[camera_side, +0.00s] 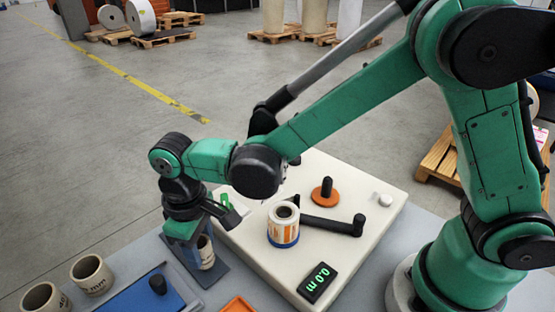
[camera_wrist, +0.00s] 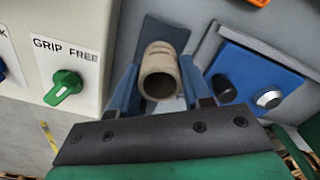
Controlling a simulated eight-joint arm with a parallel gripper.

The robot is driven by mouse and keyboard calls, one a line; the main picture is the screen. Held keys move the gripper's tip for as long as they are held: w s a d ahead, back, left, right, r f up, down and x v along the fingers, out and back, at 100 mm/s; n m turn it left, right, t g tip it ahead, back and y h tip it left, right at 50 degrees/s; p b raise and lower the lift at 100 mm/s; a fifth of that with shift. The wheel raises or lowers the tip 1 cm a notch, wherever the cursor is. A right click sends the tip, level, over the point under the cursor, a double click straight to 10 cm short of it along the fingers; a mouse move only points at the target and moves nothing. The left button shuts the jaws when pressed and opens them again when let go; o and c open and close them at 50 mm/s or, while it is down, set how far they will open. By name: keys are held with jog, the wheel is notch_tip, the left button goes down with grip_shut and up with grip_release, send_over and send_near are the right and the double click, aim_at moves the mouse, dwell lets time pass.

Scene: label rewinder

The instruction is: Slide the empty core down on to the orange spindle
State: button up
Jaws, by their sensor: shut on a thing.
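The empty core is a beige cardboard tube that shows in the wrist view (camera_wrist: 158,72) and, partly hidden by a finger, in the side view (camera_side: 206,256). My gripper (camera_side: 196,250) is shut on it, with the blue fingers on either side of it. The core is upright over a dark grey plate (camera_side: 207,278); I cannot tell whether it touches the plate. The orange spindle (camera_side: 325,192), an orange disc with a black post, stands bare on the cream machine top (camera_side: 362,185), to the right of and beyond my gripper.
An orange-and-white label roll (camera_side: 283,224) on a blue base and a black arm (camera_side: 333,226) stand between my gripper and the spindle. Two cores (camera_side: 92,276) (camera_side: 45,299) and a blue panel (camera_side: 150,296) are at the front left. A green GRIP/FREE knob (camera_wrist: 63,87) is nearby.

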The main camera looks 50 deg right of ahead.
jog(key=shift+r, duration=2.65)
jog(key=d+r+m, duration=0.2)
jog(key=d+r, duration=0.3)
jog(key=d, duration=0.6)
notch_tip(320, 180, up, 4)
jog(key=m, duration=0.4)
send_over(328, 178)
jog(key=shift+f, duration=5.75)
jog(key=o, duration=0.9)
jog(key=shift+o, duration=0.2)
